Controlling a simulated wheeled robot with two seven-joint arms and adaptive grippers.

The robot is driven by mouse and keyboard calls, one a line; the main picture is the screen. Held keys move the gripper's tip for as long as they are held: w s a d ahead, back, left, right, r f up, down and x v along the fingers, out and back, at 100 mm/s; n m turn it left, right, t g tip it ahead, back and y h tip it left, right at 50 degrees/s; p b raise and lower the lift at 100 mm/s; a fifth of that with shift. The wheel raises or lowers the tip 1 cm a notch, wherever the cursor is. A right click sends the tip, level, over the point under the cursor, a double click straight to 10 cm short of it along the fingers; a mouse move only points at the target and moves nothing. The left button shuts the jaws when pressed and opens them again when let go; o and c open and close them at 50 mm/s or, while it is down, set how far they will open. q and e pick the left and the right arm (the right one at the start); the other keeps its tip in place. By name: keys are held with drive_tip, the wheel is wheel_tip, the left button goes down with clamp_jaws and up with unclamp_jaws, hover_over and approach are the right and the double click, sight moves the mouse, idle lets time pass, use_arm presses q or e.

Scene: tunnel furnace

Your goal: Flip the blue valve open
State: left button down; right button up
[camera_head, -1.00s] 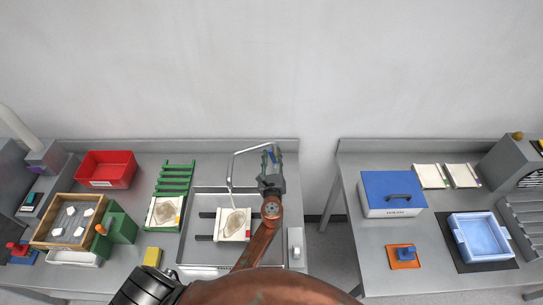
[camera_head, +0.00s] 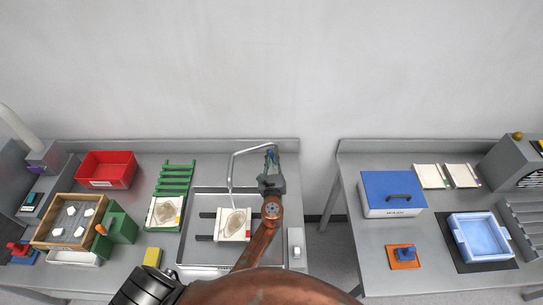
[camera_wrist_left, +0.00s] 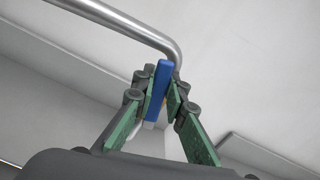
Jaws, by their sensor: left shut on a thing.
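The blue valve handle (camera_wrist_left: 160,82) stands between the green-padded fingers of my left gripper (camera_wrist_left: 160,95) in the left wrist view. The gripper is shut on it. In the head view, my left gripper (camera_head: 271,160) is at the tap on the back right of the sink, and the blue handle is mostly hidden there. The metal tap pipe (camera_head: 235,158) arches left from the valve and hangs over the sink (camera_head: 207,201); the pipe (camera_wrist_left: 140,28) also crosses the top of the left wrist view. No water stream is discernible. My right gripper is not in view.
A plate with a brownish sample (camera_head: 234,223) lies on black bars in the sink. A green rack (camera_head: 176,174) and red bin (camera_head: 106,168) stand to the left. A gap separates this table from the right table with a blue-lidded box (camera_head: 393,188).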

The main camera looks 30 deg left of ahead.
use_arm(q)
drive_tip(key=shift+w+d+r+m+p, duration=0.2)
drive_tip(key=shift+d+m+p, duration=0.25)
drive_tip(key=shift+m+p, duration=0.6)
drive_tip(key=shift+f, duration=0.2)
drive_tip(key=c, duration=1.9)
unclamp_jaws()
drive_tip(key=shift+c, duration=0.2)
drive_tip(key=v, duration=1.2)
